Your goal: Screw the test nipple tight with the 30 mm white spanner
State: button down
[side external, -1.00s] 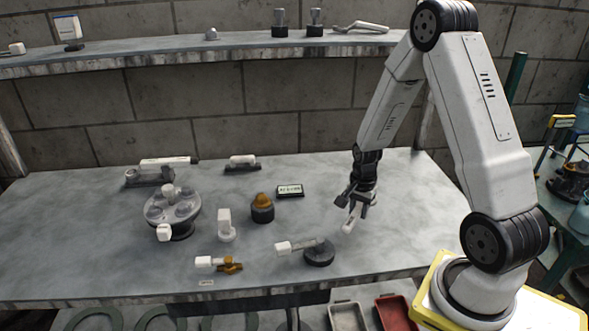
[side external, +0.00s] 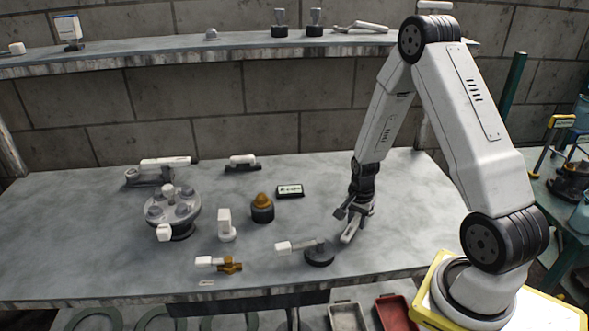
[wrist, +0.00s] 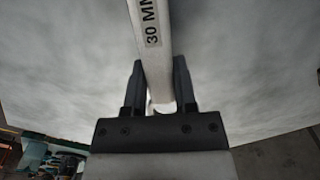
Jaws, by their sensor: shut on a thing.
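My gripper (side external: 357,212) is low over the right part of the bench. It is shut on the white spanner (wrist: 150,30), whose handle carries a "30 MM" label in the wrist view. The spanner also shows under the gripper in the side view (side external: 350,234). Its far end is out of the wrist frame. A brass-coloured fitting (side external: 262,199) stands upright in a black round base (side external: 262,213), left of the gripper and apart from it. It may be the test nipple; I cannot tell for sure.
A dark round base with a white-handled part (side external: 318,254) lies left of the spanner. A small display box (side external: 290,191), a brass valve (side external: 229,265), a white-topped post (side external: 225,225) and a round grey flange (side external: 172,208) stand further left. A shelf (side external: 200,50) runs behind.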

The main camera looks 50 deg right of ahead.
jog(key=shift+f, duration=0.6)
jog(key=shift+c, duration=1.6)
grip_release()
jog(key=shift+r, duration=0.1)
jog(key=shift+r, duration=3.8)
jog(key=s+a+r+n+t, duration=0.1)
jog(key=a+r+n, duration=0.3)
jog(key=a+n, duration=0.4)
jog(key=s+a+r+n+t, duration=0.1)
jog(key=a+r+n, duration=0.4)
jog(key=a+n, duration=0.4)
jog(key=a, duration=0.2)
jog(key=shift+s+a+t, duration=0.3)
